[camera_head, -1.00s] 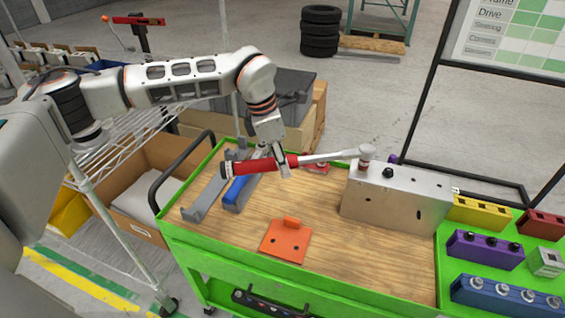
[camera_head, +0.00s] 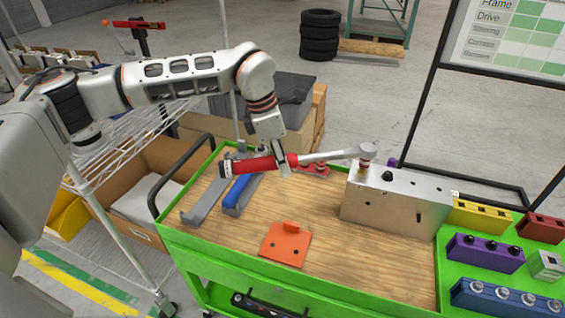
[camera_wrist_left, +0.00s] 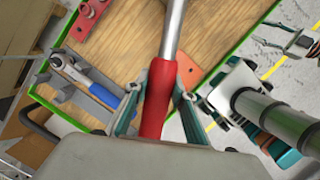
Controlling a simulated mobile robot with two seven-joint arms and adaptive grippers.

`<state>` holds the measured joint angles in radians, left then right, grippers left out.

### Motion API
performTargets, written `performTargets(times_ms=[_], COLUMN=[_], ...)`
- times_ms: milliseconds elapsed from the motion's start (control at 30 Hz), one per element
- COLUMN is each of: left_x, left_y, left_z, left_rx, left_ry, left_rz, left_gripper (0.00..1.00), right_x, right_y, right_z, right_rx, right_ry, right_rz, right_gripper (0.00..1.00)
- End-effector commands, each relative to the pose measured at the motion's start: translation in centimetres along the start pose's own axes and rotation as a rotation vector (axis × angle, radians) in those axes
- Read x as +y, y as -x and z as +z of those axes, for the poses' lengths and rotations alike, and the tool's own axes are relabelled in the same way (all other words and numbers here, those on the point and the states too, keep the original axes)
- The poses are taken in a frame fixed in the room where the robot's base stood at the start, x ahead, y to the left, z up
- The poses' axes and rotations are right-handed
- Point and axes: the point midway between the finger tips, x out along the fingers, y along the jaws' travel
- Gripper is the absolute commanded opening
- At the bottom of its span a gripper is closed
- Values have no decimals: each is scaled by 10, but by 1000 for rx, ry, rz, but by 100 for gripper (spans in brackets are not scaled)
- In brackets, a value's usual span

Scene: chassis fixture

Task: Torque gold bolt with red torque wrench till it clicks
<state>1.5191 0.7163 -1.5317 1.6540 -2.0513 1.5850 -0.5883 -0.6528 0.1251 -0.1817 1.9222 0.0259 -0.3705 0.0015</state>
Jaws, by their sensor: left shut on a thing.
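The red torque wrench (camera_head: 245,165) is held roughly level above the cart, its steel shaft reaching right to the round head (camera_head: 367,152). My left gripper (camera_head: 283,165) is shut on its red handle, which also shows between the fingers in the left wrist view (camera_wrist_left: 155,100). The gold bolt (camera_head: 362,171) shows as a small golden piece under the wrench head, at the top left corner of the metal chassis block (camera_head: 395,203). I cannot tell whether head and bolt are fully engaged. My right gripper (camera_wrist_left: 266,33) appears open and empty at the wrist view's upper right.
A blue-handled wrench (camera_head: 240,187) lies in a grey holder (camera_head: 200,203) on the green cart. An orange plate (camera_head: 287,246) lies at the front. Yellow (camera_head: 480,213), purple (camera_head: 485,253) and blue (camera_head: 505,298) bolt blocks stand right. Bare wood surrounds the plate.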

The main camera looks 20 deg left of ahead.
Motion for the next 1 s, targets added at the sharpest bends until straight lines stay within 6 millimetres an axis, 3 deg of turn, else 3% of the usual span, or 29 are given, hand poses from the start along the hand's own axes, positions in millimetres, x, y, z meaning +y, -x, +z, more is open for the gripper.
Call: performTargets(times_ms=[467, 1000], left_x=[1, 1], left_y=[10, 34], left_z=[4, 10], left_rx=[-6, -6], left_ry=[-2, -2], left_rz=[4, 4], left_gripper=[0, 0], right_x=[0, 0], right_y=[0, 0], right_z=[0, 0], right_rx=[0, 0], right_ry=[0, 0], right_rz=[0, 0], right_gripper=[40, 40])
